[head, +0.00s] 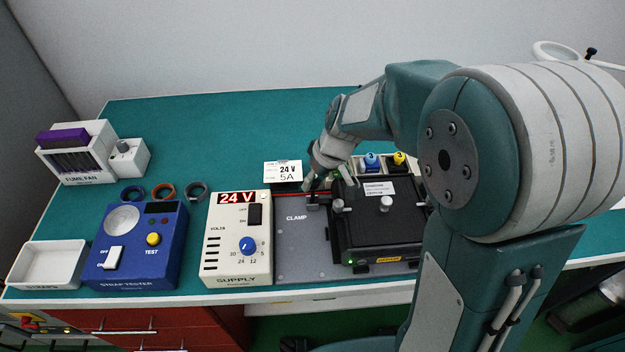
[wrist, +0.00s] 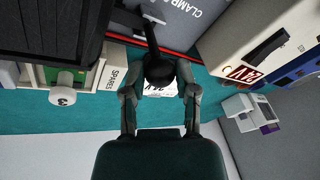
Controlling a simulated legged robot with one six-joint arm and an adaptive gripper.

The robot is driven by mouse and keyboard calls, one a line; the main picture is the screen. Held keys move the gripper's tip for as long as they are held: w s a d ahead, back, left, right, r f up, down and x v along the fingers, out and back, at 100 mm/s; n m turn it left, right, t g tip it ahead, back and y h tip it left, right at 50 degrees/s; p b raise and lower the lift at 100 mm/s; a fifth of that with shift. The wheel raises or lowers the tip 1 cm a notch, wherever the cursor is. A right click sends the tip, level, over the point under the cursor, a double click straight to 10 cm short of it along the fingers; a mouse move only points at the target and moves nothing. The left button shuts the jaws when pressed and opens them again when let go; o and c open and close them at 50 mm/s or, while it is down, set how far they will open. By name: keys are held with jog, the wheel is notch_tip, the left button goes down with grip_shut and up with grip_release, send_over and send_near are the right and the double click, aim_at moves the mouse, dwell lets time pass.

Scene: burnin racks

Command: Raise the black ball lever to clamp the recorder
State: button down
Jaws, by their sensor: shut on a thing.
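The black ball lever (wrist: 158,68) shows in the wrist view, its ball between my gripper's two fingers and its shaft running up toward the clamp plate. My gripper (wrist: 160,90) is shut on the ball. In the head view my gripper (head: 312,183) is at the back of the grey clamp plate (head: 300,250), and the lever is mostly hidden there. The black recorder (head: 375,220) sits on the right part of the plate, with a green light at its front. My arm covers its right side.
The white supply (head: 236,240) reading 24 V stands just left of the clamp plate. A blue strap tester (head: 135,265), a white tray (head: 47,265) and a fume fan (head: 75,155) are farther left. A 24 V 5A card (head: 283,172) stands behind.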

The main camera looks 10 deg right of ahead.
jog(key=shift+c, duration=1.9)
grip_release()
jog(key=shift+s+f, duration=0.1)
jog(key=shift+f, duration=0.05)
jog(key=shift+d, duration=0.1)
jog(key=v, duration=1.2)
jog(key=s+d+r+m+t+h, duration=0.1)
jog(key=s+d+m+t, duration=0.1)
jog(key=s, duration=0.6)
jog(key=s+d+r+m+t+h, duration=0.2)
jog(key=s+d+m, duration=0.1)
jog(key=s, duration=0.6)
jog(key=shift+s+d+m, duration=0.35)
jog(key=shift+d+m, duration=0.05)
jog(key=shift+m, duration=0.1)
